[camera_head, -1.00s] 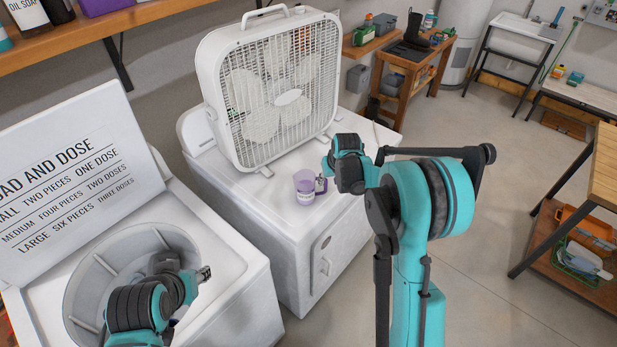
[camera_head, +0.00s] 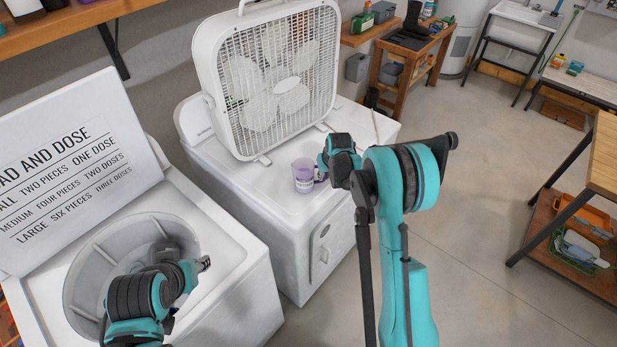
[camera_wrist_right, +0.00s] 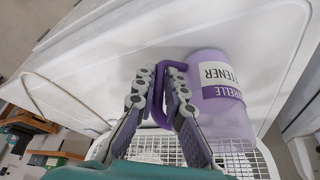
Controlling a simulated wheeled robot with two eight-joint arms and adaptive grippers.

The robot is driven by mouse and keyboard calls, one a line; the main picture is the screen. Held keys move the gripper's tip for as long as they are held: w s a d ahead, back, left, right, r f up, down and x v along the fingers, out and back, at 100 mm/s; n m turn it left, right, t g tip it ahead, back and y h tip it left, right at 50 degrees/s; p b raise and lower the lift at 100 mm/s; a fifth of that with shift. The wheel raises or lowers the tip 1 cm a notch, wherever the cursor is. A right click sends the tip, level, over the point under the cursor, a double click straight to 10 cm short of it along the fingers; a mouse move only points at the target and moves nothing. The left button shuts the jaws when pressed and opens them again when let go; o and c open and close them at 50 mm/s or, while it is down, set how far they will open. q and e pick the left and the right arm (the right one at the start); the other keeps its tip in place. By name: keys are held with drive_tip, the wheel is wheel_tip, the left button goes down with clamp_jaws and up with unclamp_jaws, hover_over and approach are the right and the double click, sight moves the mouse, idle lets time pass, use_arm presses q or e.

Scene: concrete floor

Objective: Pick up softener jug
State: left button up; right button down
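The softener jug (camera_head: 304,177) is light purple with a white label and stands upright on the white machine in front of the fan. In the right wrist view the jug (camera_wrist_right: 222,95) shows its label and a darker purple handle loop. My right gripper (camera_head: 322,178) is at the handle, on the jug's right side. In the wrist view its two fingers (camera_wrist_right: 162,80) lie on either side of the handle with little gap left, and look shut on it. My left gripper (camera_head: 205,263) is over the open washer tub; its fingers are too small to judge.
A white box fan (camera_head: 278,85) stands behind the jug on the white machine (camera_head: 275,200). The open washer (camera_head: 225,250) with its raised lid (camera_head: 75,180) is at left. A wooden shelf (camera_head: 75,28) is at upper left. The concrete floor (camera_head: 480,190) at right is clear.

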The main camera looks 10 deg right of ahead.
drive_tip(key=shift+r, duration=0.2)
idle(0.4)
drive_tip(key=shift+r, duration=1.8)
drive_tip(key=w+d+r+p, duration=0.1)
drive_tip(key=w+d+r, duration=0.4)
drive_tip(key=d, duration=0.5)
drive_tip(key=shift+w+r, duration=0.4)
drive_tip(key=shift+r, duration=0.55)
drive_tip(key=shift+s+d, duration=0.1)
